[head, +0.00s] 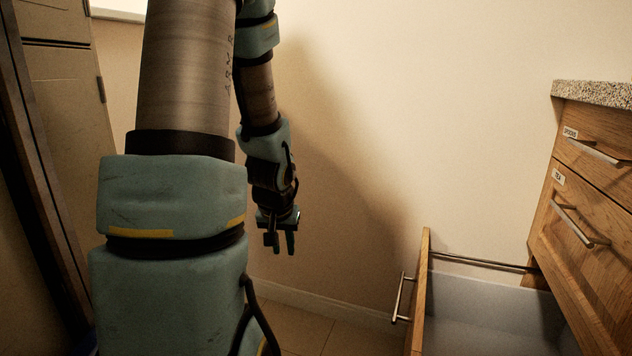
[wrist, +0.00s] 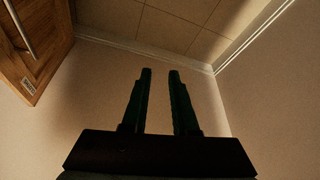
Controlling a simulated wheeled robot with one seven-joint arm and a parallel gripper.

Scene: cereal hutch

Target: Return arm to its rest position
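My gripper (head: 280,243) hangs pointing down in front of the bare wall, in the middle of the head view. In the wrist view my gripper (wrist: 160,75) shows two dark fingers standing apart with a gap between them. Nothing is between the fingers. My arm fills the left half of the head view, and its upper links run out of the top of the picture. The gripper is apart from the open drawer (head: 426,290), which is to its lower right.
A wooden cabinet (head: 580,222) with a speckled countertop (head: 595,93) stands at the right. Its low drawer is pulled out, showing a grey inside and a bar handle. A brown door (head: 66,110) is at the left. Wall and tiled floor (head: 300,328) around the gripper are clear.

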